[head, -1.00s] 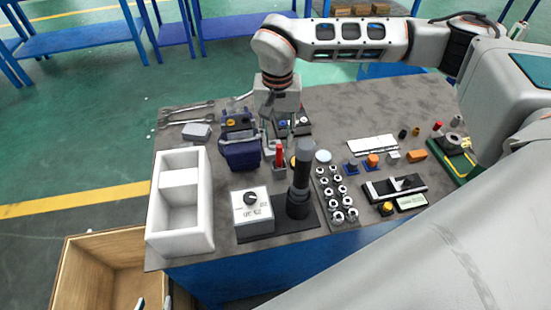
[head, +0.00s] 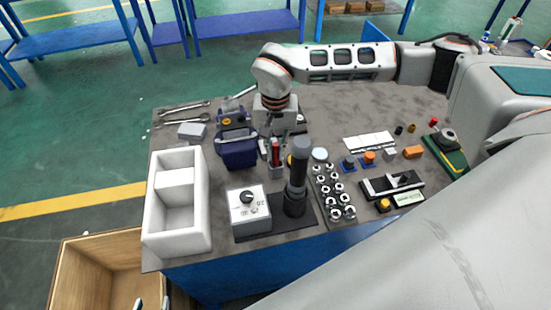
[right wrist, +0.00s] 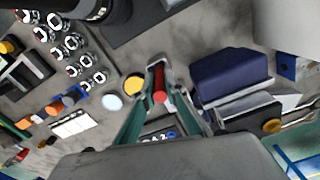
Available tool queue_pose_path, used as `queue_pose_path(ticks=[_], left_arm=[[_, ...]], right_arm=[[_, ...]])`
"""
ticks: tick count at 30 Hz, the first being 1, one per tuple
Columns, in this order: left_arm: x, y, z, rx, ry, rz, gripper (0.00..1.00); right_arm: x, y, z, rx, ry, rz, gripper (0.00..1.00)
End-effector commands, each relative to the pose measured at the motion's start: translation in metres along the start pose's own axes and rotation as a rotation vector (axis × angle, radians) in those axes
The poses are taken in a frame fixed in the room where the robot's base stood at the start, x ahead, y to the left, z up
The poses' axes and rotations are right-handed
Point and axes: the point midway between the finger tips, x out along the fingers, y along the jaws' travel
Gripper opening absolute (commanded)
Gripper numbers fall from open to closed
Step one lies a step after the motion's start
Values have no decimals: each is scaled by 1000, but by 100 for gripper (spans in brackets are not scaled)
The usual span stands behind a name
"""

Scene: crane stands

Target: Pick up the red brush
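The red brush (head: 275,151) stands upright in a small grey holder (head: 277,170) near the middle of the bench, between the dark blue bin and the black cylinder. My right gripper (head: 276,139) reaches down over it from behind. In the right wrist view the red end of the brush (right wrist: 160,98) lies between the converging fingers (right wrist: 158,88), which appear shut on it. The lower part of the brush is hidden in the holder. My left gripper (head: 153,303) shows only as two separated fingertips at the bottom edge, open and empty, over the wooden crate.
The dark blue bin (head: 238,154) is close left of the brush, and the black cylinder (head: 297,175) is close right. A white tray (head: 150,210), a dial box (head: 247,208) and a rack of several round parts (head: 335,192) stand nearer. The wooden crate (head: 75,246) is below left.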

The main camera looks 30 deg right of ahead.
Motion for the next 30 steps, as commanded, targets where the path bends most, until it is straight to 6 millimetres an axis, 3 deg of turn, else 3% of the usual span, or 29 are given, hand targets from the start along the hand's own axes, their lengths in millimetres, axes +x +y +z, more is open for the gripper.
queue_pose_path(ticks=[8,14,20,30], left_arm=[[0,0,1,0,-1,0,40],[0,0,2,0,-5,0,40],[-1,0,1,-1,-5,0,40],[-4,-2,-8,0,2,-1,40]], right_arm=[[-1,0,0,0,0,0,0],[-13,0,-1,0,1,-2,0],[-45,-1,-1,-1,4,-3,0],[-122,0,-1,0,5,-2,0]])
